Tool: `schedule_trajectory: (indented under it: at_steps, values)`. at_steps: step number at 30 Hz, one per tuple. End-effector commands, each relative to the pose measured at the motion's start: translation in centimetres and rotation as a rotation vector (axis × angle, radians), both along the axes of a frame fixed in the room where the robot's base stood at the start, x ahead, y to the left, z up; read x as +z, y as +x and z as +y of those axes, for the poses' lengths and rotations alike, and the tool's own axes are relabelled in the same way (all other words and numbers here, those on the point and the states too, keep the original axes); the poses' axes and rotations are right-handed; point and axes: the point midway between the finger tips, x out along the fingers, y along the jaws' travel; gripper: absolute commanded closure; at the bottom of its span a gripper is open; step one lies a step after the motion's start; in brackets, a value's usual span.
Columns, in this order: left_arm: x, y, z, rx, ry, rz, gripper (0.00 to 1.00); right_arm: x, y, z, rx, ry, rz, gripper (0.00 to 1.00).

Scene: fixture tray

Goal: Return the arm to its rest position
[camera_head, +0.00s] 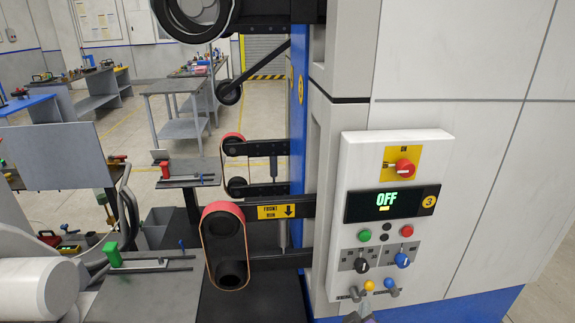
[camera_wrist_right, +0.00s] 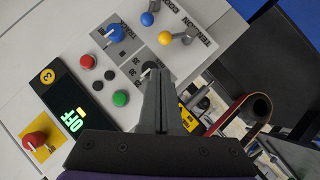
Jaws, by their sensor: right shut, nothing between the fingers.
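My right gripper (camera_head: 358,318) just shows at the bottom edge of the head view, below the control panel (camera_head: 346,230). In the right wrist view its fingers (camera_wrist_right: 157,78) are together and empty. Their tips overlap the black knob (camera_wrist_right: 149,68) in that picture; I cannot tell whether they touch it. Green and red buttons, a black knob, a blue knob (camera_head: 402,260) and small yellow and blue levers sit below. My left gripper is not in view.
The belt machine's white housing (camera_head: 480,180) fills the right side. Its belt arm with a large roller (camera_head: 222,222) stands left of the panel. A grey worktable (camera_head: 150,300) with a green-handled clamp (camera_head: 112,254) is at lower left. Several benches stand farther back.

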Motion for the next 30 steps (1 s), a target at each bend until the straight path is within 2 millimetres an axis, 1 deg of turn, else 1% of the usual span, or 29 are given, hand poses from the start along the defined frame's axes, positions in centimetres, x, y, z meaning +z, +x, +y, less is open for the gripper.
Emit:
schedule_trajectory:
  at_steps: [1, 2, 3, 5, 6, 9, 12, 15, 18, 20, 30]
  values:
    - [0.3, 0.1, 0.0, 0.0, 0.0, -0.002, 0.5, -0.4, -1.3, -0.7, -0.032, 0.043, 0.031, 1.0]
    - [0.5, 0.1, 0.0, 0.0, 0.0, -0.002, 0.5, -0.8, -2.1, -1.1, -0.054, 0.076, 0.056, 1.0]
    - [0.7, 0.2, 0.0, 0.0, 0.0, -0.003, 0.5, -1.5, -3.5, -1.5, -0.083, 0.13, 0.093, 1.0]
    - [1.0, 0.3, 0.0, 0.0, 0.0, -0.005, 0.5, -2.5, -5.7, -1.9, -0.126, 0.215, 0.155, 1.0]
    - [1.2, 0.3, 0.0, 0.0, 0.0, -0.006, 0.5, -3.3, -7.1, -1.8, -0.151, 0.277, 0.196, 1.0]
    - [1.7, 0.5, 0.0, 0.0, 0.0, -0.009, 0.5, -4.8, -10.6, -1.0, -0.192, 0.43, 0.292, 1.0]
    - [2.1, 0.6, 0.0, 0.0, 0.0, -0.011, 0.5, -5.8, -13.3, 0.5, -0.208, 0.563, 0.367, 1.0]
    - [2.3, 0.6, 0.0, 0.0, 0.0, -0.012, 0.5, -6.3, -15.0, 1.9, -0.21, 0.662, 0.415, 1.0]
    - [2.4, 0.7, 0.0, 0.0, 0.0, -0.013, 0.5, -6.5, -15.8, 2.7, -0.206, 0.715, 0.438, 1.0]
    - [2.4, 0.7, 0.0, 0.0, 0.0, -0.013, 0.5, -6.5, -16.0, 2.9, -0.205, 0.729, 0.445, 1.0]
    - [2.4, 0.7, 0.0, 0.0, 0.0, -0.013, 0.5, -6.5, -16.0, 3.0, -0.203, 0.732, 0.445, 1.0]
